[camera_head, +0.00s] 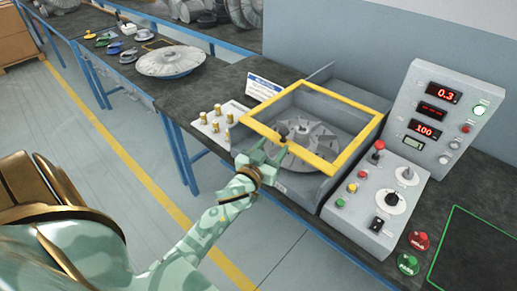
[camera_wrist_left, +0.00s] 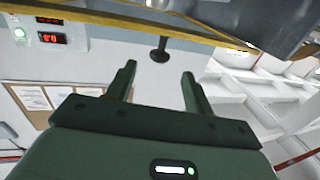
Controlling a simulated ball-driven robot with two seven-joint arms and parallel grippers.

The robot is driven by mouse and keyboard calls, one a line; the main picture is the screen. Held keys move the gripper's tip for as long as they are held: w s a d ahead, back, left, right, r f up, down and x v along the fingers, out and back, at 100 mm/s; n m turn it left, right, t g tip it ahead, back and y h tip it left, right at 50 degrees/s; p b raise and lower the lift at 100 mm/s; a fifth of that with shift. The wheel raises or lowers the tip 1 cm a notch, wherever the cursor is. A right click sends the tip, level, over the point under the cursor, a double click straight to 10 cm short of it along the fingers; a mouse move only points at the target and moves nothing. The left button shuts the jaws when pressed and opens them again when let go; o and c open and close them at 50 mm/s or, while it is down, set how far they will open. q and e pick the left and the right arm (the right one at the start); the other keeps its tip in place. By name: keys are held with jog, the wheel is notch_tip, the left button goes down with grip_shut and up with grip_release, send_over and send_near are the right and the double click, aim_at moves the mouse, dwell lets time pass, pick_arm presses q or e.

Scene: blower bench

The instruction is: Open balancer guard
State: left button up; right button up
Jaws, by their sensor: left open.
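The balancer guard is a yellow frame (camera_head: 355,103) lying over the top of a grey box-shaped housing (camera_head: 300,186), and it looks shut. A finned rotor (camera_head: 312,148) shows inside through the frame. A small dark knob (camera_head: 283,129) shows by the frame's front bar. My left gripper (camera_head: 268,152) is open just in front of that bar. In the left wrist view, the open fingers (camera_wrist_left: 158,75) point toward a dark knob (camera_wrist_left: 160,50) below a yellow bar (camera_wrist_left: 120,20). The knob lies beyond the fingertips, and nothing is held.
A control panel (camera_head: 448,110) with red displays and a button box (camera_head: 375,195) stand right of the housing. A pale tray (camera_head: 207,128) with brass pieces and a sign (camera_head: 262,87) are at its left. Another finned disc (camera_head: 170,61) lies farther left on the bench.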

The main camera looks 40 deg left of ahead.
aim_at(281, 135)
pick_arm(q)
jog(key=s+d, duration=0.1)
jog(key=s, duration=0.7)
jog(key=shift+s, duration=0.2)
jog(key=shift+d, duration=0.1)
jog(key=w+m+p, duration=0.1)
jog(key=w+m, duration=0.4)
jog(key=m, duration=0.7)
jog(key=w+a+m+p, duration=0.1)
jog(key=w+m, duration=0.4)
jog(key=m, duration=0.7)
jog(key=w+a+m+p, duration=0.1)
jog(key=w+m, duration=0.5)
jog(key=m, duration=0.6)
jog(key=shift+a, duration=0.2)
